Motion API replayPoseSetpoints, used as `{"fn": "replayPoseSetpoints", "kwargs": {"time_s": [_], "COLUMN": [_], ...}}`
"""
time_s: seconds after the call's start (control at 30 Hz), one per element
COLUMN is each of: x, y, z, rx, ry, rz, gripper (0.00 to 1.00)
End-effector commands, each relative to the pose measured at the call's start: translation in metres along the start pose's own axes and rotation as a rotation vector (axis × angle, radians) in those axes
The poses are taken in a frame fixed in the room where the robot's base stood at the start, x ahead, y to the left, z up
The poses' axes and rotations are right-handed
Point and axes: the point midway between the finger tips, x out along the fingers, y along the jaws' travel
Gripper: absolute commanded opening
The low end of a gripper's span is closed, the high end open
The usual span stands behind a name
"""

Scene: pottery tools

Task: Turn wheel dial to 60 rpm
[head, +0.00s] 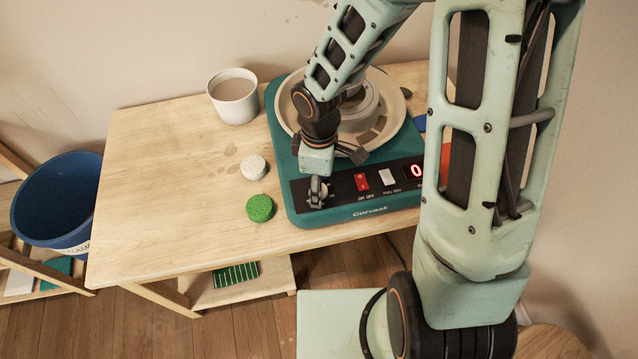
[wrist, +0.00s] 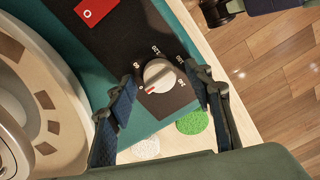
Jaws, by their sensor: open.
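The teal pottery wheel (head: 298,218) stands on the wooden table, with a black control panel along its front. The white wheel dial (wrist: 158,72) is on that panel. Its red mark (wrist: 151,90) points to the lower left, close to the 0 label; other numbers ring the dial but are too small to read surely. My gripper (head: 317,194) is at the panel's left end and largely hides the dial in the head view. In the wrist view my gripper (wrist: 161,74) is open, one finger on each side of the dial. Gaps show between fingers and dial.
A white sponge (head: 253,167), a green sponge (head: 260,208) and a cup (head: 233,98) stand left. The table's left part is clear.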

Motion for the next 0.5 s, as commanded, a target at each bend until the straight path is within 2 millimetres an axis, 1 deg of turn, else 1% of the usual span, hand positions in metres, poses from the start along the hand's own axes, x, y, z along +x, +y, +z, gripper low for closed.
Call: {"fn": "replayPoseSetpoints", "kwargs": {"time_s": [0.07, 0.43, 0.47, 0.5], "x": [-0.0002, -0.0004, -0.0004, -0.0004], "y": [0.0000, -0.0001, -0.0001, -0.0001], "z": [0.0000, -0.0001, -0.0001, -0.0001], "rx": [0.000, -0.001, -0.001, 0.000], "ry": [0.000, 0.000, 0.000, 0.000], "rz": [0.000, 0.000, 0.000, 0.000], "gripper": [0.47, 0.08, 0.05, 0.05]}}
